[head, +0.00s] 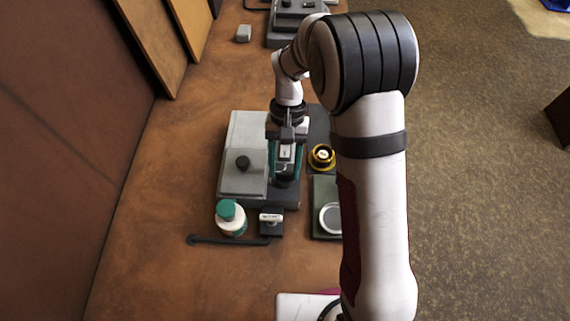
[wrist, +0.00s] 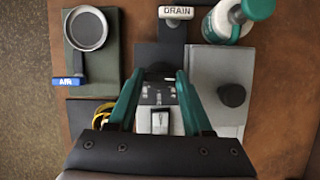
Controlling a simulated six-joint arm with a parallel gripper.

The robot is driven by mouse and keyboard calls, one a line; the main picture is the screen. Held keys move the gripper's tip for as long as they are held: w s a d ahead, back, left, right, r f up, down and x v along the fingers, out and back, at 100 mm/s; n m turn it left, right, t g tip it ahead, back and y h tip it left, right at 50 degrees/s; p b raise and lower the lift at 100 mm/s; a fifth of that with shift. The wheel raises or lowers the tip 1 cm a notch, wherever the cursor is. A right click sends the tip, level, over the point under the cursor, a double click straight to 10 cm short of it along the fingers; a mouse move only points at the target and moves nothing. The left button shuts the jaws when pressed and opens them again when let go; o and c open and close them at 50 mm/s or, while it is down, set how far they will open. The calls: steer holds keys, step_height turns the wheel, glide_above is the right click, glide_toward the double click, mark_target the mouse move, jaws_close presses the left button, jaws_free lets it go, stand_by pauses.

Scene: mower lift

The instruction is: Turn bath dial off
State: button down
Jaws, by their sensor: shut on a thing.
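A grey bath unit with a lid and black knob (head: 234,180) stands on the brown bench; its lid also shows in the wrist view (wrist: 215,70). My gripper (head: 285,172) points down over the right part of this unit. The exact finger contact and the dial's setting are too small to tell.
A white bottle with a teal cap (head: 230,218) and a DRAIN tag block (head: 271,222) stand in front. A green tray with a round dish (head: 331,218) and a yellow ring piece (head: 321,157) lie to the right. A blue-handled tag (wrist: 68,81) is on the tray.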

steer(key=shift+n, duration=0.5)
steer(key=shift+c, duration=1.6)
jaws_free()
steer(key=v, duration=1.5)
steer(key=shift+w+a+r, duration=0.2)
steer(key=shift+a+r, duration=0.1)
